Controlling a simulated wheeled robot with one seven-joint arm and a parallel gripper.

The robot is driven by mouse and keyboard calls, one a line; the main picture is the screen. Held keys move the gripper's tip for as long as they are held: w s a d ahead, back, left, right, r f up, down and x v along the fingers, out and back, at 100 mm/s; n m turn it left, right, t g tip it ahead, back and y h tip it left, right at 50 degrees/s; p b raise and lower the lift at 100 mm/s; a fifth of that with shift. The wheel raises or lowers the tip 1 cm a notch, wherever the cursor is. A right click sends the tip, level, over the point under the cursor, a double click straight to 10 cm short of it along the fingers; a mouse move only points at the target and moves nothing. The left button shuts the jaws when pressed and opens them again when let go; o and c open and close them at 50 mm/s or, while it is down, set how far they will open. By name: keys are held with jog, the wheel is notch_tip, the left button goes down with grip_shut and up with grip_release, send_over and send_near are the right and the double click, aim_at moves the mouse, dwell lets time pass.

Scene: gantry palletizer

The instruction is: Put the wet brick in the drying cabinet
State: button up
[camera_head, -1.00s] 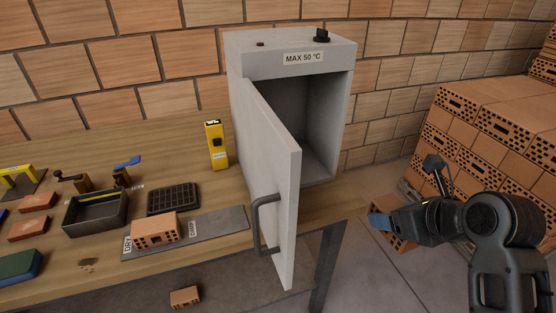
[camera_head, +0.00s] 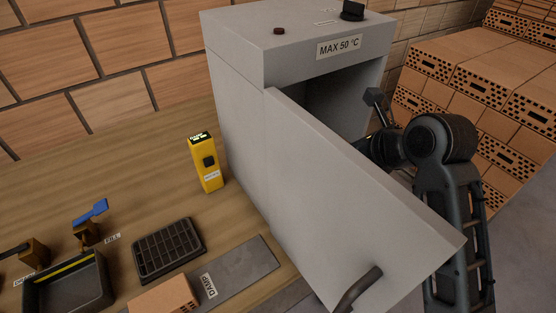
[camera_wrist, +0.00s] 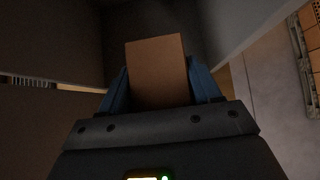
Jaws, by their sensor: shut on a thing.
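My gripper (camera_wrist: 157,88) is shut on an orange-brown brick (camera_wrist: 157,65), with blue fingers on both sides of it in the wrist view. The grey drying cabinet (camera_head: 238,125), labelled MAX 50 °C, stands at the table's end with its door (camera_head: 350,185) swung open toward me. In the head view my arm reaches behind the door toward the opening, and the door hides the gripper and brick. The wrist view shows dark surfaces ahead of the brick and a paler panel at the upper right. I cannot tell whether the brick touches the cabinet.
Another brick (camera_head: 165,298) lies on the grey strip marked DAMP (camera_head: 240,267). A yellow meter (camera_head: 206,162), a black grid tray (camera_head: 168,250) and a dark basin (camera_head: 65,290) are on the table. Stacked bricks (camera_head: 465,60) stand right of the cabinet.

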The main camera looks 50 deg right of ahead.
jog(key=w+f, duration=0.2)
jog(key=w, duration=0.1)
jog(key=w+f, duration=0.2)
jog(key=w, duration=0.2)
jog(key=w+f, duration=0.2)
jog(key=w, duration=0.2)
jog(key=shift+w+d+f+p, duration=0.15)
jog(key=shift+d+f+p, duration=0.15)
jog(key=shift+p, duration=0.1)
jog(key=shift+w+f, duration=0.15)
jog(key=shift+f, duration=1.95)
jog(key=o, duration=1.4)
jog(key=shift+f, duration=0.15)
jog(key=shift+o, duration=0.2)
jog(key=v, duration=1.2)
